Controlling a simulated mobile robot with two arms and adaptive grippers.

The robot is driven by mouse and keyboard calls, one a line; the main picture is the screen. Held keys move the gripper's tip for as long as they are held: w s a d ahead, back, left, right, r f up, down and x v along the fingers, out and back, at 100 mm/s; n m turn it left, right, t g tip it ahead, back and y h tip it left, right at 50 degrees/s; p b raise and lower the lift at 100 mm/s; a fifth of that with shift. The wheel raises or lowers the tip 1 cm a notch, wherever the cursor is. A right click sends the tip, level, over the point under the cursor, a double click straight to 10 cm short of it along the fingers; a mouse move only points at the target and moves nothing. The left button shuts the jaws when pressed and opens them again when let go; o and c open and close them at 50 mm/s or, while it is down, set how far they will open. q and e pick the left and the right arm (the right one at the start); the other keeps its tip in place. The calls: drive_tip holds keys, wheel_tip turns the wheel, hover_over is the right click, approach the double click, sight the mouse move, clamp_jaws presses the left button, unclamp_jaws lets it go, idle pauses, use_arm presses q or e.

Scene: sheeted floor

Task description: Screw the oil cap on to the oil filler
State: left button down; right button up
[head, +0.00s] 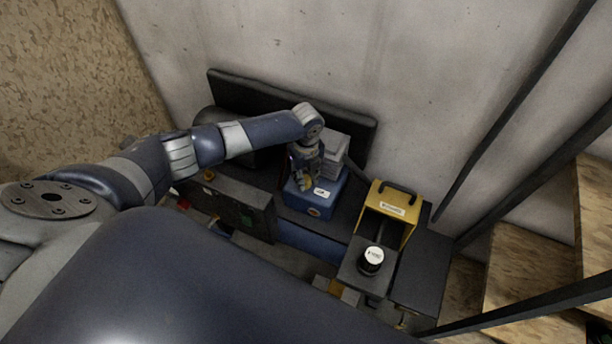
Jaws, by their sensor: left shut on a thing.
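My left arm reaches in from the left, and its gripper (304,178) points down over a blue box-shaped unit (318,205) on the dark bench. The gripper is shut on a small yellowish piece, probably the oil cap (306,184), at the top of the blue unit. The fingers and wrist hide most of it. The oil filler cannot be made out under the gripper, and I cannot tell whether the cap touches it. My right gripper is not in view.
Grey stacked blocks (336,146) stand right behind the gripper. A yellow case with a black handle (393,208) and a black canister with a white lid (371,259) stand to the right. A dark box (235,206) is at left. Wooden stairs (520,275) with dark rails are at far right.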

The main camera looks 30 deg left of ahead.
use_arm(q)
drive_tip(key=m+b, duration=0.1)
drive_tip(key=m, duration=0.3)
drive_tip(key=m+b, duration=0.1)
drive_tip(key=m, duration=0.3)
drive_tip(key=shift+m+b, duration=0.3)
drive_tip(key=shift+m, duration=0.1)
drive_tip(key=c, duration=1.2)
unclamp_jaws()
drive_tip(key=shift+r, duration=0.1)
wheel_tip(320, 180, up, 12)
drive_tip(key=shift+f, duration=0.1)
